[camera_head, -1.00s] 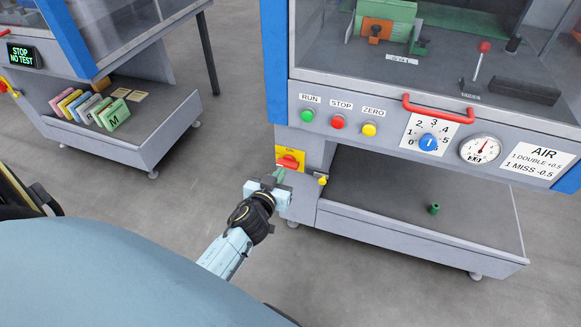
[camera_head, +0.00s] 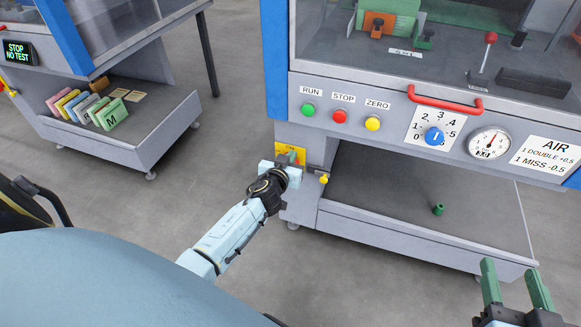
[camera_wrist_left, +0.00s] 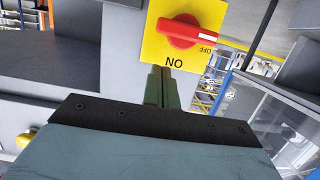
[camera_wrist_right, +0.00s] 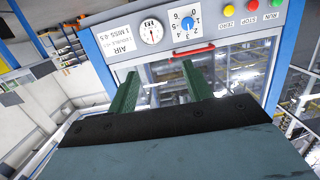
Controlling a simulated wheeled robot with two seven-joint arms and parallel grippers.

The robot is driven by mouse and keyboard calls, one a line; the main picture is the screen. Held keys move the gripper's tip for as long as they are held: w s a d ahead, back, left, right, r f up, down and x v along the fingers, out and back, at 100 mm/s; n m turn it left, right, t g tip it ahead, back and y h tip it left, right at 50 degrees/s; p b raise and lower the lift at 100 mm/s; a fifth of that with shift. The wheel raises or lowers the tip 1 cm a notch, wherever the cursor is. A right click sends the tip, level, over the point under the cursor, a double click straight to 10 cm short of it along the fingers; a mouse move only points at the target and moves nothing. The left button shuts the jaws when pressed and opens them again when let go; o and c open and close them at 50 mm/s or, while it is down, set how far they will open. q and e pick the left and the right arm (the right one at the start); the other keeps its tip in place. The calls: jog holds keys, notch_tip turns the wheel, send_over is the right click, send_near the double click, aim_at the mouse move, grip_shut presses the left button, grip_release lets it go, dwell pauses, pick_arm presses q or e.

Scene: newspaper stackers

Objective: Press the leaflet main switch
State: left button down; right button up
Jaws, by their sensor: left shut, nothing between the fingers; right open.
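The main switch is a red rotary knob (camera_wrist_left: 183,31) on a yellow plate (camera_wrist_left: 221,14). Its white mark lies on the side of the OFF lettering; the ON lettering is nearest my fingers. In the head view, my gripper covers most of the yellow plate (camera_head: 291,148). My left gripper (camera_head: 288,160) is shut and empty in front of the switch. In the left wrist view its fingertips (camera_wrist_left: 162,74) appear just short of the knob, over the plate's edge; contact cannot be told. My right gripper (camera_head: 512,275) is open and empty at lower right, also seen in the right wrist view (camera_wrist_right: 160,78).
The machine panel carries RUN (camera_head: 308,109), STOP (camera_head: 340,116) and ZERO (camera_head: 373,123) buttons, a blue dial (camera_head: 434,136) and a red handle (camera_head: 445,98). A small yellow knob (camera_head: 323,179) sits close beside my left gripper. A lower tray (camera_head: 400,200) holds a green piece (camera_head: 438,209).

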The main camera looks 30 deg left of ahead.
pick_arm(q)
jog(key=shift+f+b, duration=1)
jog(key=shift+f, duration=0.45)
pick_arm(e)
notch_tip(320, 180, up, 9)
jog(key=s+a+t+y, duration=0.1)
jog(key=t+y, duration=0.1)
jog(key=t, duration=0.4)
jog(key=shift+a, duration=0.2)
jog(key=shift+s+d+r, duration=0.1)
jog(key=shift+s, duration=0.05)
pick_arm(q)
jog(key=shift+d+f+m, duration=0.1)
jog(key=shift+f+m, duration=0.05)
jog(key=shift+m, duration=0.25)
pick_arm(e)
jog(key=shift+s+d+r+t, duration=0.3)
jog(key=shift+s+d+t, duration=0.05)
jog(key=shift+d+t, duration=0.05)
